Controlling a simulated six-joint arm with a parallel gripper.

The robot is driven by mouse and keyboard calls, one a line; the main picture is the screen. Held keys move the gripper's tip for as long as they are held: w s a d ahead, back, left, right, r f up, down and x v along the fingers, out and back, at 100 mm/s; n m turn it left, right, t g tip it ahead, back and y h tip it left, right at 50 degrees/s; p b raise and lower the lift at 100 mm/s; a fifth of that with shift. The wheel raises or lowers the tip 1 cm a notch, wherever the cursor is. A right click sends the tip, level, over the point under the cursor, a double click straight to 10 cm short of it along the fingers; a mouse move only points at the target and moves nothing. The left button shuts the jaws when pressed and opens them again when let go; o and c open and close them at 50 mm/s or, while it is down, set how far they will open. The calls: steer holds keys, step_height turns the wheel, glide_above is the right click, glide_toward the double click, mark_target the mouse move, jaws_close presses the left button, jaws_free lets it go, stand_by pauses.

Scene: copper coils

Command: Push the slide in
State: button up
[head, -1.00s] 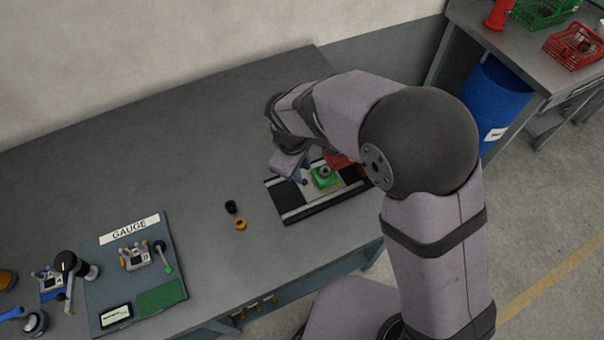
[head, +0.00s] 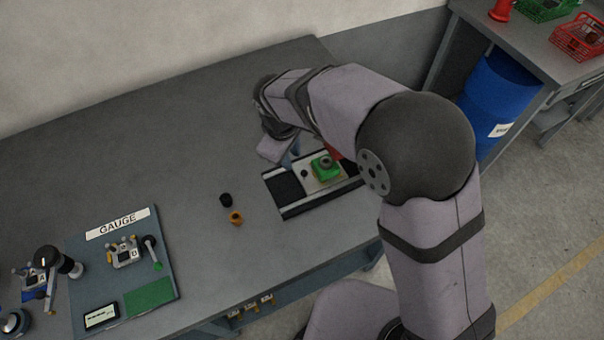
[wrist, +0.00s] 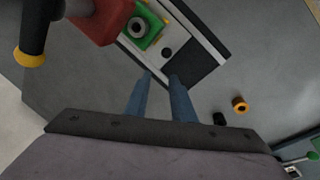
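The slide is a pale plate (head: 315,183) on a low track (head: 285,188) with black ends and light rails.
A red block (wrist: 100,22) with a black and yellow handle (wrist: 32,42) stands beside the track. A black cap (head: 226,199) and an orange ring (head: 236,217) lie left of it. The gauge board (head: 125,265) is farther left. Open bench lies between.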

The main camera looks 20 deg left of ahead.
mark_target(304, 171)
steer(key=r+m, duration=0.1)
steer(key=m, duration=0.2)
steer(key=d+r+m+g+h, duration=0.1)
steer(key=m, duration=0.2)
steer(key=s+d+r+m, duration=0.1)
steer(key=r+m, duration=0.1)
steer(key=m, duration=0.1)
steer(key=shift+s+h, duration=0.1)
steer(key=shift+h, duration=0.3)
steer(key=shift+f+p, duration=0.15)
steer(key=shift+p, duration=0.15)
steer(key=shift+p+x, duration=0.8)
steer(key=shift+x, duration=2.75)
steer(key=shift+s, duration=0.1)
jaws_close()
